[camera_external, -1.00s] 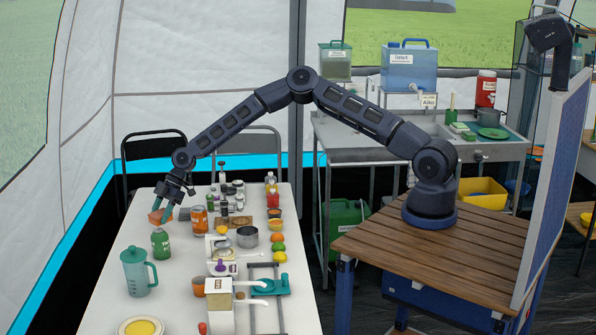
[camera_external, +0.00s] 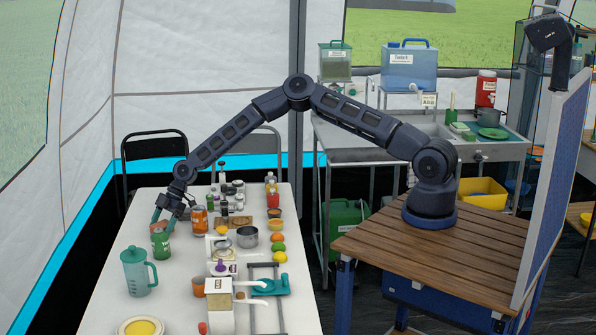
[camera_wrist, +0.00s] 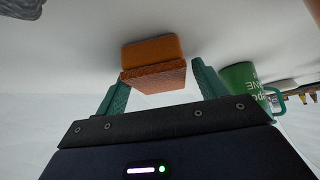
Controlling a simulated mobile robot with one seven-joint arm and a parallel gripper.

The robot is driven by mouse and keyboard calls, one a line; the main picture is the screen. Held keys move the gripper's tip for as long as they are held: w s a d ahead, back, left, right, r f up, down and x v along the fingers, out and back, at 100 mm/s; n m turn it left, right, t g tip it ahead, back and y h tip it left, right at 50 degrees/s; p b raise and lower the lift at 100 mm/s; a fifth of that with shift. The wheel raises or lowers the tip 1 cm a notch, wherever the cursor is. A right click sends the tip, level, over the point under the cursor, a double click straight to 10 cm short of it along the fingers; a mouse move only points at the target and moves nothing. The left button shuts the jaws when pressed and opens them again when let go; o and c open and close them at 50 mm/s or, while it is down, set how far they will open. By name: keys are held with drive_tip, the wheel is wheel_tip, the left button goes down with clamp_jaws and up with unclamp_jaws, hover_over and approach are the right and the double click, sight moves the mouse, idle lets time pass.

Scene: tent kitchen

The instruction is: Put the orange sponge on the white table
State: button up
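The orange sponge (camera_wrist: 153,62) shows in the wrist view, resting on the white table (camera_wrist: 75,38) with a shadow beside it. My gripper (camera_wrist: 158,78) has its teal fingers on either side of the sponge, with a narrow gap visible on the right; it is open. The wrist picture appears upside down, with the tabletop at its top.
A green mug (camera_external: 160,245) stands close by my gripper. A teal pitcher (camera_external: 137,271) is nearer the front. An orange can (camera_external: 199,219), several bottles, a pot (camera_external: 247,237) and fruit stand to the right. The table's left edge is close.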

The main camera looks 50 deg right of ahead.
drive_tip(key=v, duration=1.2)
drive_tip(key=shift+r, duration=0.1)
drive_tip(key=s+d+r+m+t+h, duration=0.1)
drive_tip(key=s+d+r+m+h, duration=0.15)
drive_tip(key=s+d+r, duration=0.6)
drive_tip(key=s+d+r+m+t+h, duration=0.1)
drive_tip(key=s+d+r+m+h, duration=0.3)
drive_tip(key=d+r, duration=0.8)
drive_tip(key=s+d+r+m+t+h, duration=0.15)
drive_tip(key=s+d+r, duration=0.55)
drive_tip(key=d, duration=0.7)
drive_tip(key=s+d+r+m, duration=0.2)
drive_tip(key=s+d+m, duration=0.3)
drive_tip(key=s+d, duration=0.4)
drive_tip(key=s+d+r+m+t, duration=0.1)
drive_tip(key=s+d+m, duration=0.4)
drive_tip(key=s, duration=1.5)
drive_tip(key=d+r, duration=0.1)
drive_tip(key=d, duration=0.3)
drive_tip(key=shift+d, duration=0.2)
